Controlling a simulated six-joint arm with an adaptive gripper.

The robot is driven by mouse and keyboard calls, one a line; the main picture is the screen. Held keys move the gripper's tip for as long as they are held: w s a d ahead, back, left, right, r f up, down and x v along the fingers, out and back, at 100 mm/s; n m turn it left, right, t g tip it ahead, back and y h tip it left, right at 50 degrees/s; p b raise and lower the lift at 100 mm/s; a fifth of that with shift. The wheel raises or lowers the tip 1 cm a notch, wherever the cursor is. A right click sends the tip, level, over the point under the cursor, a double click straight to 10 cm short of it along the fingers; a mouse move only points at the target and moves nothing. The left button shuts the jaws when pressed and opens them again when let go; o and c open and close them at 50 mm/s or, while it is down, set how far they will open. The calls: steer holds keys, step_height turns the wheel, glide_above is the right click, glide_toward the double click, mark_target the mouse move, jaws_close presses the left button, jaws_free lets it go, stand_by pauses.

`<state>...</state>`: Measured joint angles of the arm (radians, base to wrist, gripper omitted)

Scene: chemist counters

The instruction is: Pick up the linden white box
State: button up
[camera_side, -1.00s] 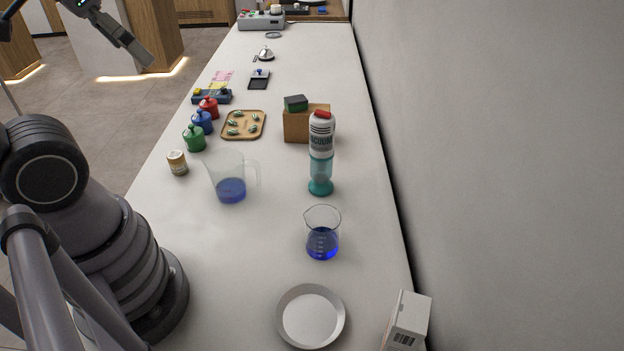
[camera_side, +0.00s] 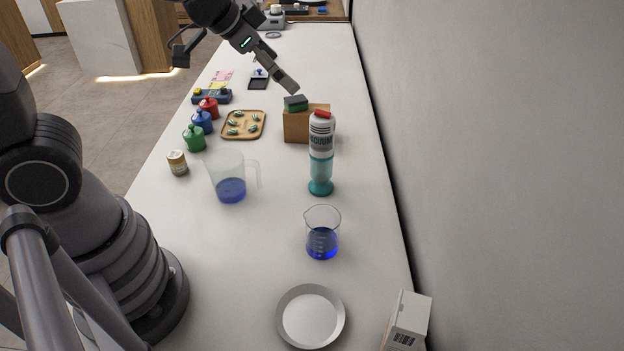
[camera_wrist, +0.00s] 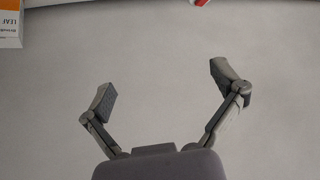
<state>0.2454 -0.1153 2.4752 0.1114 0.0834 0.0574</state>
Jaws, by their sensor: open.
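A white box with a barcode (camera_side: 408,320) stands at the near right end of the counter in the side view, cut by the bottom edge; I cannot read its name. In the wrist view a white and orange box (camera_wrist: 9,28) with the word LEAF shows at the top left corner, partly cut off. I cannot tell if they are the same box. My gripper (camera_side: 288,84) is raised over the farther part of the counter, well away from the barcode box. In the wrist view my gripper (camera_wrist: 163,82) has its fingers spread apart with nothing between them.
A wall (camera_side: 490,170) runs along the right.

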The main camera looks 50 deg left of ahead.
mark_target(388, 328)
steer(key=w+d+f+m+h, duration=0.4)
steer(key=d+f+m, duration=0.1)
steer(key=d+f, duration=0.9)
steer(key=s+d+f+m+h, duration=0.1)
steer(key=s+d+f+h, duration=0.1)
steer(key=s+d+f, duration=0.1)
steer(key=s+d+f+m+g+h, duration=0.1)
steer(key=s+d+f+h, duration=0.1)
steer(key=s+d+f, duration=0.2)
steer(key=s+d+f+m+g+h, duration=0.1)
steer(key=s+d+f+h, duration=0.1)
steer(key=f, duration=0.4)
steer(key=shift+s+d+f, duration=0.2)
steer(key=shift+s+d, duration=0.25)
steer(key=shift+s, duration=0.2)
steer(key=shift+s+d+f, duration=0.15)
steer(key=shift+s+d, duration=0.3)
steer(key=shift+s, duration=0.2)
steer(key=shift+d+f+h, duration=0.15)
steer(key=shift+d+h, duration=0.15)
steer(key=x, duration=0.6)
steer(key=shift+w+d+f, duration=0.2)
steer(key=shift+d, duration=0.05)
steer(key=c, duration=1.3)
steer(key=shift+r, duration=0.2)
